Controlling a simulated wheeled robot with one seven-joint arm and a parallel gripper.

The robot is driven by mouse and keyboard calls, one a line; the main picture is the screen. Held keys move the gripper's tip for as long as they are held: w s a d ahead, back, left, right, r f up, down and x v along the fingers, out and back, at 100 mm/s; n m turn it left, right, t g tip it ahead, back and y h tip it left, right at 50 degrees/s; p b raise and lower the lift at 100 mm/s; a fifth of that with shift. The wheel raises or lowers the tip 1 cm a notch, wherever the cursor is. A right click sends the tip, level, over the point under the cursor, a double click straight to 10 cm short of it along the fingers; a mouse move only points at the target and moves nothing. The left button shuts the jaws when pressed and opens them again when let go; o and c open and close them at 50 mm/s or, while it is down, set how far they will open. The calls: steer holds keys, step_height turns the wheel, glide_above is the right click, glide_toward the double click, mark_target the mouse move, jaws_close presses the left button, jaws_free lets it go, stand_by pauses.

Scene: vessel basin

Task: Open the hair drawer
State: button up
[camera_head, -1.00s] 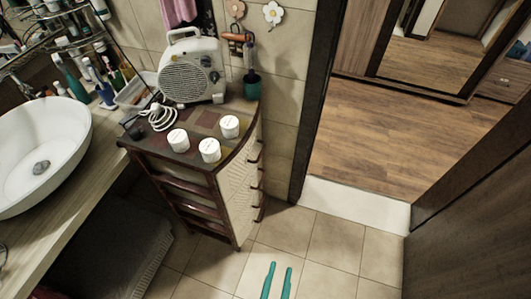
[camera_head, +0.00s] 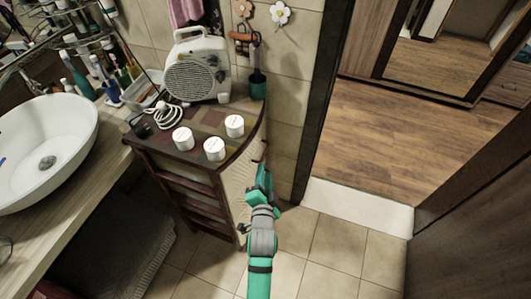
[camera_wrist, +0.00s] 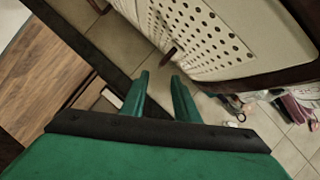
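The drawer cabinet (camera_head: 244,183) has dark brown framing and pale perforated drawer fronts, facing right. In the wrist view a perforated front (camera_wrist: 205,35) is close, with a dark handle (camera_wrist: 168,53) sticking out just beyond and between my fingertips. My gripper (camera_head: 264,168) is beside the upper part of the cabinet front. In the wrist view its two green fingers (camera_wrist: 160,77) are apart with nothing between them. The drawers look closed. No label shows which is the hair drawer, and my arm hides part of the front.
On the cabinet top stand a white heater (camera_head: 193,75), several white jars (camera_head: 183,138) and a coiled cable (camera_head: 166,117). The washbasin (camera_head: 48,150) is at left. A door frame (camera_head: 322,110) stands to the right. Tiled floor (camera_head: 335,243) is clear in front.

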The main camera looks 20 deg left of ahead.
mark_target(266, 152)
steer(key=x, duration=1.1)
steer(key=shift+w, duration=0.1)
jaws_close()
